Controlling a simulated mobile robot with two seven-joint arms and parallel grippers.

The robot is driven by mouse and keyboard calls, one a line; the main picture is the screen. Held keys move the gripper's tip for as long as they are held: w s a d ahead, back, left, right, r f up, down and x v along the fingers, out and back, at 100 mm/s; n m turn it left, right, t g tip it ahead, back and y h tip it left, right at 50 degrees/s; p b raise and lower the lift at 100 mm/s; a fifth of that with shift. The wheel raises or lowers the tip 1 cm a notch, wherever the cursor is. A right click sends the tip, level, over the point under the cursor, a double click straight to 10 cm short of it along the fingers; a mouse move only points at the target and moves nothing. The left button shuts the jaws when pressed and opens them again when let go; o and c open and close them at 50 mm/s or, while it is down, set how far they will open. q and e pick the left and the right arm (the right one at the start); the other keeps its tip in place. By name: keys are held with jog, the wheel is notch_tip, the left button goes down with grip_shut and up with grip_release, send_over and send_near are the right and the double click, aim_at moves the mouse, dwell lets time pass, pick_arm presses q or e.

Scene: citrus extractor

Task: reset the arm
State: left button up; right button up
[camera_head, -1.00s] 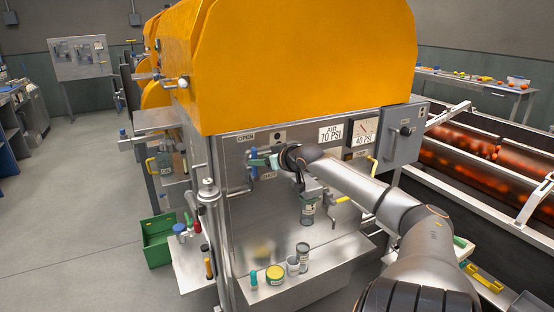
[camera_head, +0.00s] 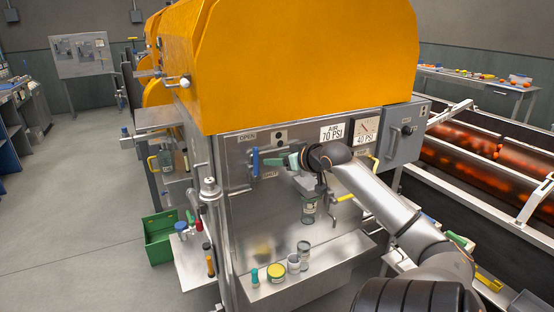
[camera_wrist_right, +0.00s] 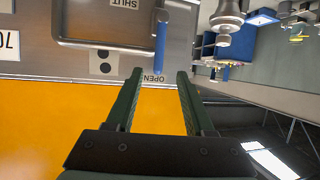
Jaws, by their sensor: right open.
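My right gripper (camera_head: 279,161) reaches in from the right across the machine's metal front panel (camera_head: 236,205). It is open and empty. A blue lever handle (camera_head: 255,162) stands roughly upright on the panel, just left of the fingertips. In the right wrist view the two green fingers (camera_wrist_right: 157,75) are spread apart. The blue handle (camera_wrist_right: 160,45) shows beyond the gap between them, near the OPEN and SHUT labels; it appears apart from both fingers. My left gripper is not in view.
The orange hood (camera_head: 300,65) rises above the panel. A steel shelf (camera_head: 335,265) below carries a yellow-green tin (camera_head: 276,274) and small containers. A grey box (camera_head: 404,130) and rollers (camera_head: 455,150) lie right.

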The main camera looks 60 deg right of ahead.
jog(key=shift+f, duration=0.1)
jog(key=s+a+f+n+g, duration=0.15)
jog(key=a+f, duration=0.25)
jog(key=f, duration=1.1)
jog(key=s+a+f+n+g+y, duration=0.15)
jog(key=s+a+f, duration=0.25)
jog(key=a+f, duration=0.5)
jog(key=s+a+f+g+y, duration=0.1)
jog(key=s+a+f+y, duration=0.15)
jog(key=a+f, duration=0.65)
jog(key=s+a+f+n+y, duration=0.1)
jog(key=s+a+f, duration=0.1)
jog(key=a, duration=1.1)
jog(key=s+a+f+n+y, duration=0.2)
jog(key=s+a, duration=0.2)
jog(key=a, duration=0.9)
jog(key=shift+s+a+f+t, duration=0.2)
jog(key=shift+f+t, duration=0.15)
jog(key=shift+t, duration=0.05)
